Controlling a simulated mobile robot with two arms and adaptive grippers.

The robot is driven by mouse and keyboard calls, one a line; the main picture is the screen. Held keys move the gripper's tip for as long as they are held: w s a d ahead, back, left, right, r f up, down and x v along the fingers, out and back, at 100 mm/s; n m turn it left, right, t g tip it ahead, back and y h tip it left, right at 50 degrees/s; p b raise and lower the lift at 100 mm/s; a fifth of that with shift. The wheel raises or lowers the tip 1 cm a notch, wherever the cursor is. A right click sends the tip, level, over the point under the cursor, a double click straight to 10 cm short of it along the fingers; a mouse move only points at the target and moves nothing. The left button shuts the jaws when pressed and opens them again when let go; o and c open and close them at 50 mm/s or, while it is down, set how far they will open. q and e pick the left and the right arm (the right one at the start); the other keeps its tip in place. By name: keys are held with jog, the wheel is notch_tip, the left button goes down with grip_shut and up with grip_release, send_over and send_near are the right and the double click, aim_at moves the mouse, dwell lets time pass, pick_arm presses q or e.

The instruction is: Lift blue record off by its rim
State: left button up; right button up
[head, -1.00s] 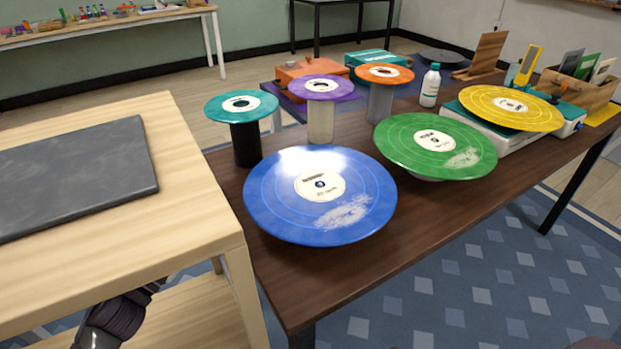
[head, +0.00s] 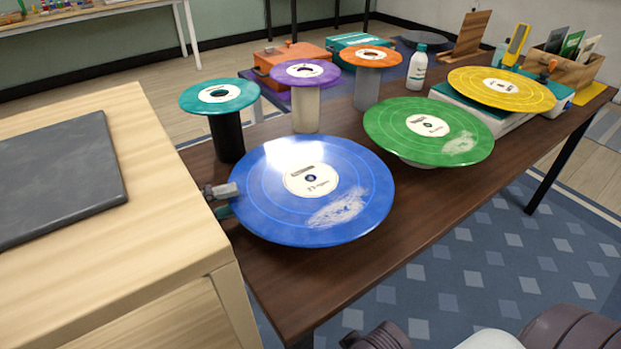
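The blue record (head: 275,215), with a cream label and a pale scuffed patch, sits nearly flat, raised above the dark table near its front left corner. My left gripper (head: 226,201) is at the record's left rim. One grey finger shows just over the rim and one teal-tipped finger just below it, partly hidden. The fingers are close to the rim, but I cannot tell whether they press on it. What supports the record is hidden under it. Parts of my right arm show at the bottom edge; its gripper is not in view.
A green record (head: 385,125) lies close behind right. Teal (head: 195,97), purple (head: 290,82) and orange (head: 362,65) discs stand on posts behind. A yellow record (head: 475,85) is farther right. A pale wooden table (head: 165,215) with a dark slab (head: 60,185) stands close on the left.

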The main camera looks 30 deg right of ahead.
aim_at(254, 190)
pick_arm(q)
jog(key=d, duration=0.4)
jog(key=shift+d+r, duration=0.15)
jog(key=shift+d, duration=0.5)
grip_shut()
pick_arm(e)
jog(key=shift+v, duration=0.75)
